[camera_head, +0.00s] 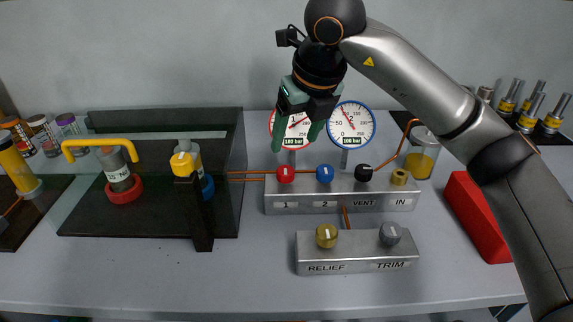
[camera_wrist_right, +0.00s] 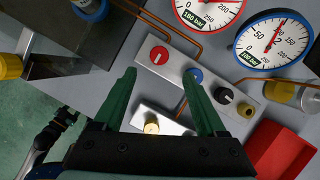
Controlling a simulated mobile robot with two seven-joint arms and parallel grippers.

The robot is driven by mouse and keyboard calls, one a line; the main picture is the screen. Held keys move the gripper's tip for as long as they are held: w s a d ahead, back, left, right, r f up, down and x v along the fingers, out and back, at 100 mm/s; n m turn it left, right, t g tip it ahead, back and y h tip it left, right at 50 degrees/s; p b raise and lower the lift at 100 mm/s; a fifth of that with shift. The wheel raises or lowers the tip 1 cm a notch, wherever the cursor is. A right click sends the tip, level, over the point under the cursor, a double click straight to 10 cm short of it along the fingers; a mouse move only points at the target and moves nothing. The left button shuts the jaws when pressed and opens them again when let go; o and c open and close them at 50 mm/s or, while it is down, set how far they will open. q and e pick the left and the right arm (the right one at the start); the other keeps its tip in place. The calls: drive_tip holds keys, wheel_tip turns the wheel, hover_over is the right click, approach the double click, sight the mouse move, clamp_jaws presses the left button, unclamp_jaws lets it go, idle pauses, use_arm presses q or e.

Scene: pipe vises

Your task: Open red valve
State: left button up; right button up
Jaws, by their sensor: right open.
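The red valve (camera_head: 285,174) is a round knob with a white mark, at the left end of the metal manifold (camera_head: 335,205) above label 1. In the right wrist view the red valve (camera_wrist_right: 159,55) shows ahead of the fingers, up and left of the gap's middle. The blue valve (camera_head: 325,173) and black VENT knob (camera_head: 363,173) sit to its right. My right gripper (camera_head: 298,138) is open and empty, with green fingers pointing down above and behind the manifold, in front of the red-rimmed gauge (camera_head: 291,128). My left gripper is in neither view.
A blue-rimmed gauge (camera_head: 350,125) stands behind the manifold. A RELIEF and TRIM block (camera_head: 352,262) lies in front. A red box (camera_head: 476,215) is to the right, and a dark tray with a yellow-handled vessel (camera_head: 122,178) is to the left.

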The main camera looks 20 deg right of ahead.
sight(285, 169)
drive_tip(key=x, duration=0.9)
drive_tip(key=shift+w+f, duration=0.1)
drive_tip(key=shift+f, duration=0.2)
drive_tip(key=shift+c, duration=0.2)
clamp_jaws()
